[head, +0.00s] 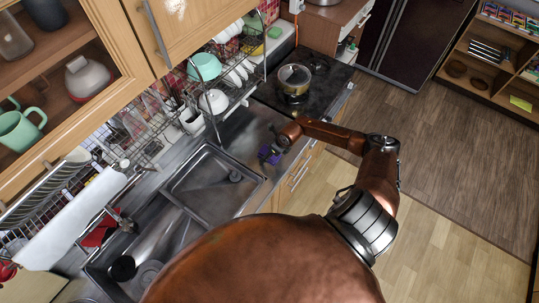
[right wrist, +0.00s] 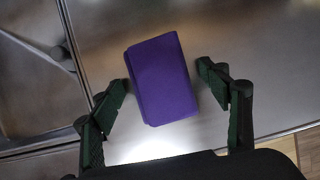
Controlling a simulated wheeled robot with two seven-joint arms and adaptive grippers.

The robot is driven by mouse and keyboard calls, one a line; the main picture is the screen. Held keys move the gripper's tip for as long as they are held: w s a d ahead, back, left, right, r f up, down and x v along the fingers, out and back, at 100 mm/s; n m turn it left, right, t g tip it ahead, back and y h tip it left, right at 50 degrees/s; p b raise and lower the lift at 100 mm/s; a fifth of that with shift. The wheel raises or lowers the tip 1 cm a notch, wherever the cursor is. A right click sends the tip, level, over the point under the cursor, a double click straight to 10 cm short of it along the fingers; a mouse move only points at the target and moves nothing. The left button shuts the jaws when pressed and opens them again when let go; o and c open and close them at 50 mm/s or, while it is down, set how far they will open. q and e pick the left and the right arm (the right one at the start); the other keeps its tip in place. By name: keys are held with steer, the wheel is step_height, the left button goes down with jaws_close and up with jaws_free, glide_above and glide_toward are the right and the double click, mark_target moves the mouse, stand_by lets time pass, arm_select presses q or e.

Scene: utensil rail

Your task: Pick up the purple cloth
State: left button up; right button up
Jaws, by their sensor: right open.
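The purple cloth (right wrist: 162,79) is a folded, block-like piece lying on the metal counter in the right wrist view. It also shows as a small purple patch in the head view (head: 273,157), mostly hidden by my right gripper (head: 270,152). In the right wrist view my right gripper (right wrist: 163,84) is open, with one finger on each side of the cloth. A gap shows between the cloth and each finger; whether the fingertips are at the cloth's height I cannot tell. My left gripper is not in view.
The sink basin (head: 205,190) lies left of the cloth. A pot (head: 293,78) stands on the dark stove (head: 318,95) beyond it. A wire dish rack (head: 235,85) with bowls hangs along the wall. The counter's wooden front edge is close on the right.

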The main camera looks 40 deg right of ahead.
mark_target(267, 152)
steer(key=shift+c, duration=0.3)
steer(key=c, duration=1.2)
steer(key=shift+r, duration=0.5)
step_height(267, 152, up, 3)
steer(key=shift+s+f+b, duration=0.1)
steer(key=shift+b, duration=0.55)
steer(key=s+a+r+b, duration=0.3)
steer(key=s+a+r, duration=0.5)
steer(key=s+r, duration=0.1)
steer(key=shift+s+a+r, duration=0.35)
steer(key=shift+s+a, duration=0.05)
steer(key=shift+s, duration=0.45)
